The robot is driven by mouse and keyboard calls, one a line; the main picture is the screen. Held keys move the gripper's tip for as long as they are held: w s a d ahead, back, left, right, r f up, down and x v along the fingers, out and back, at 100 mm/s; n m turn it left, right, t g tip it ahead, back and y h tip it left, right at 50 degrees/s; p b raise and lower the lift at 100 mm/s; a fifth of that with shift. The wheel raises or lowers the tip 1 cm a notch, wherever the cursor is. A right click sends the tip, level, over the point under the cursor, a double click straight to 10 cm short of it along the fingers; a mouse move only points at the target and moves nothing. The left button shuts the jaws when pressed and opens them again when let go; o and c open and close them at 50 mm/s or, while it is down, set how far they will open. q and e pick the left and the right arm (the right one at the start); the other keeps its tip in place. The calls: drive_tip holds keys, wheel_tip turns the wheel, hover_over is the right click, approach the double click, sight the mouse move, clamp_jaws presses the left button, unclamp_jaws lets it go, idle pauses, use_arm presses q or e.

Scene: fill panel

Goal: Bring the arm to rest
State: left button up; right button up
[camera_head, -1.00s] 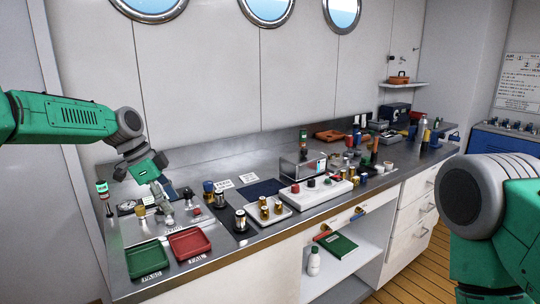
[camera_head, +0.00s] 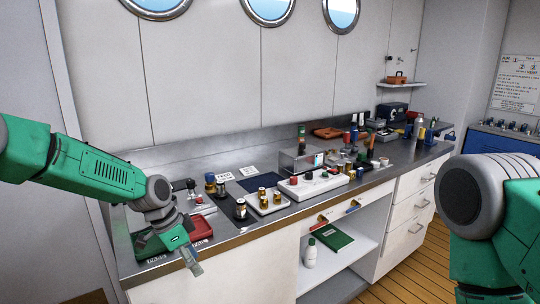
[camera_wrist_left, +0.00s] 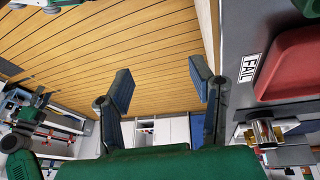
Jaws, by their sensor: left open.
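My left gripper (camera_head: 193,262) hangs in front of the bench's front edge, below the counter top, with its fingers pointing down. In the left wrist view the two fingers (camera_wrist_left: 163,82) are spread apart with nothing between them; floor planks show beyond. My left arm (camera_head: 100,172) comes in from the left, angled down over the bench's left end. It partly hides the green tray (camera_head: 146,250). The red tray (camera_head: 201,228) lies behind the gripper, and its edge shows in the left wrist view (camera_wrist_left: 292,65). My right arm (camera_head: 490,215) stands at the right edge; its gripper is out of view.
The steel counter (camera_head: 255,222) runs along the wall with several fittings, a white panel (camera_head: 313,186) and tools on it. An open shelf below holds a white bottle (camera_head: 310,253) and a green book (camera_head: 332,237). The wooden floor (camera_head: 420,270) in front is clear.

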use_arm(q)
drive_tip(key=s+f+n+y+b, duration=0.2)
drive_tip(key=s+f+n, duration=0.5)
drive_tip(key=s+f, duration=1.5)
drive_tip(key=s+a+n+y+b, duration=0.1)
drive_tip(key=s+a, duration=0.3)
drive_tip(key=s, duration=0.5)
drive_tip(key=s+a+n+y+b, duration=0.1)
drive_tip(key=s+a+n, duration=0.3)
drive_tip(key=s, duration=0.5)
drive_tip(key=shift+s+a+r, duration=0.15)
drive_tip(key=shift+s+a, duration=0.1)
drive_tip(key=shift+a, duration=0.2)
use_arm(e)
wheel_tip(320, 180, down, 4)
drive_tip(key=shift+d+f, duration=0.1)
drive_tip(key=shift+d, duration=0.05)
use_arm(q)
drive_tip(key=shift+d+r, duration=0.1)
drive_tip(key=shift+d, duration=0.2)
use_arm(e)
drive_tip(key=shift+d+f, duration=0.1)
drive_tip(key=shift+d, duration=0.2)
